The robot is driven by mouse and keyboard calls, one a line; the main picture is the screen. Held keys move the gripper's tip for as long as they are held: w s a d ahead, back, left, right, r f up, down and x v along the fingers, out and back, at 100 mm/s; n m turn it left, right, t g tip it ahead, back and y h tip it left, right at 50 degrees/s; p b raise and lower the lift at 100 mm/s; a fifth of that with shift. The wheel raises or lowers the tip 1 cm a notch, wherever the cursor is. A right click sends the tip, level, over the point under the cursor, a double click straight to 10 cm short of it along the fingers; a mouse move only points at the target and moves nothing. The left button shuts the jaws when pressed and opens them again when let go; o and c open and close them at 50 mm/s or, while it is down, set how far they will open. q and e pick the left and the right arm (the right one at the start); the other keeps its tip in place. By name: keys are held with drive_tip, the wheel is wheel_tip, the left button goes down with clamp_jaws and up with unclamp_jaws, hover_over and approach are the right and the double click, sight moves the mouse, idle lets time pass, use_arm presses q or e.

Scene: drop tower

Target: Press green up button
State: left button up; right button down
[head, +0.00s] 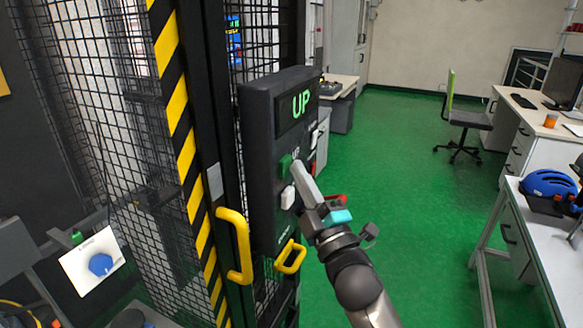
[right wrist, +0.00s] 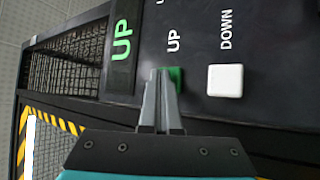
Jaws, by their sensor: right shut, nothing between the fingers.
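The green up button (head: 284,165) sits on the dark control box (head: 262,120), below a display that reads UP in green. My right gripper (head: 297,168) is shut and empty, with its fingertips at the green button. In the right wrist view the shut fingertips (right wrist: 163,75) overlap the green button (right wrist: 175,78) and hide its left part; I cannot tell whether they touch it. The white down button (right wrist: 225,80) is beside it, and it also shows in the head view (head: 288,197). My left gripper is not in view.
Yellow handles (head: 235,245) are on the cage door and under the box (head: 291,257). A mesh cage with a yellow-black striped post (head: 180,120) stands at left. A desk (head: 540,240) with a blue helmet (head: 549,183) is at right. The green floor between is largely clear.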

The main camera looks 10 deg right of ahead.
drive_tip(key=shift+s+d, duration=0.1)
drive_tip(key=shift+s+d+p, duration=0.3)
drive_tip(key=shift+s+d, duration=0.15)
drive_tip(key=shift+d, duration=0.15)
drive_tip(key=shift+s+d+p, duration=0.3)
drive_tip(key=shift+s+d, duration=0.4)
drive_tip(key=shift+d, duration=0.35)
drive_tip(key=shift+s+d+p, duration=0.3)
drive_tip(key=shift+s+d, duration=0.4)
drive_tip(key=shift+d, duration=0.35)
drive_tip(key=shift+f, duration=0.1)
